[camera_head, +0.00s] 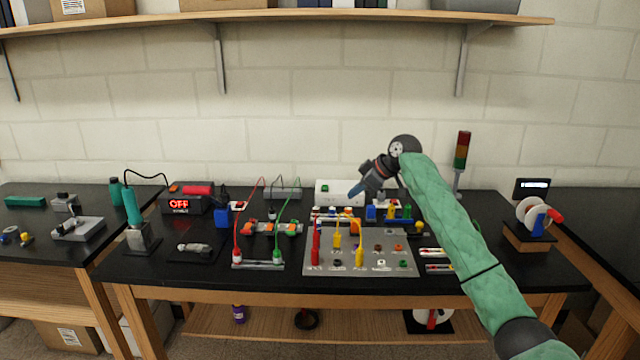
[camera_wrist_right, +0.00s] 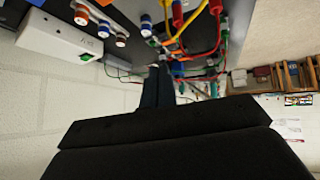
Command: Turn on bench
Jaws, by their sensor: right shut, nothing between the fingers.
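A white box (camera_head: 327,193) with a green switch (camera_head: 338,188) stands at the back of the black bench (camera_head: 215,270). In the right wrist view the white box (camera_wrist_right: 50,42) is at the upper left, with its green switch (camera_wrist_right: 86,57) on one face. My right gripper (camera_head: 355,192) is shut and empty, close to the box's right side in the picture. I cannot tell whether it touches the box. Its dark fingers (camera_wrist_right: 158,85) show in the right wrist view. A dark station (camera_head: 185,203) at the left displays OFF in red. My left gripper is out of view.
A grey panel (camera_head: 345,262) with coloured plugs and leads lies in front of the box. A soldering iron in its stand (camera_head: 140,235) is at the left, and a signal tower (camera_head: 461,152) is behind my right arm. A spool stand (camera_head: 530,232) is at the right.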

